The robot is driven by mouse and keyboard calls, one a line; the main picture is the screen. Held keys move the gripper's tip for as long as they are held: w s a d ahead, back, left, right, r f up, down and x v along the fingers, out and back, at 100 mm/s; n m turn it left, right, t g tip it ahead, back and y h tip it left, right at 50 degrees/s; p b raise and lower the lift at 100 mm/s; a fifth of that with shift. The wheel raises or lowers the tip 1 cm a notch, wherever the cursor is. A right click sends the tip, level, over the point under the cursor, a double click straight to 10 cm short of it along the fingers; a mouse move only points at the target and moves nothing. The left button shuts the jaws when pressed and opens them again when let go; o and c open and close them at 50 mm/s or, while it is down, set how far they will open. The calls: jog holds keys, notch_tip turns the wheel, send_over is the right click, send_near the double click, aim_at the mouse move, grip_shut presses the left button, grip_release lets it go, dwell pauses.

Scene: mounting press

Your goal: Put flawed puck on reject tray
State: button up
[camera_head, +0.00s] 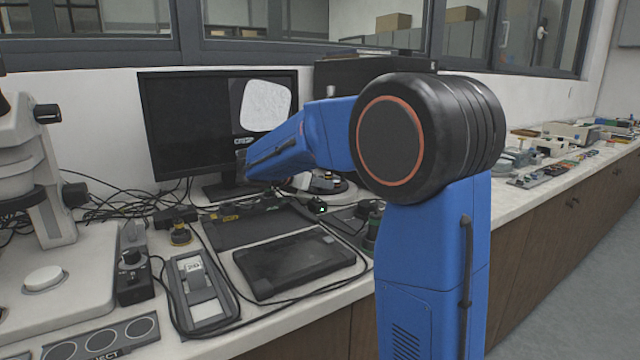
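The reject tray (112,337) is a dark strip with round light-ringed recesses at the lower left edge, with part of the word REJECT showing; the frame cuts it off. The recesses that show look empty. A pale round puck-like disc (43,278) sits on the white microscope base at the left; I cannot tell whether it is the flawed puck. My blue arm reaches leftward across the bench in front of the monitor. My gripper cannot be made out beyond the forearm's far end, so its fingers and anything in them are hidden.
The microscope (45,185) stands at the left. A monitor (190,125) shows a pale rounded shape. A black tablet (293,262), a grey fixture (203,292) and loose cables crowd the bench middle. The bench (545,195) continues right with more equipment; the floor there is clear.

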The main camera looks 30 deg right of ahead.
grip_shut()
jog(key=shift+w+a+m+g+h, duration=0.3)
jog(key=shift+w+m+g, duration=0.05)
jog(key=shift+m+g, duration=0.5)
jog(key=shift+o, duration=0.7)
grip_release()
jog(key=v, duration=1.7)
jog(key=shift+a+r, duration=0.15)
jog(key=shift+a, duration=0.05)
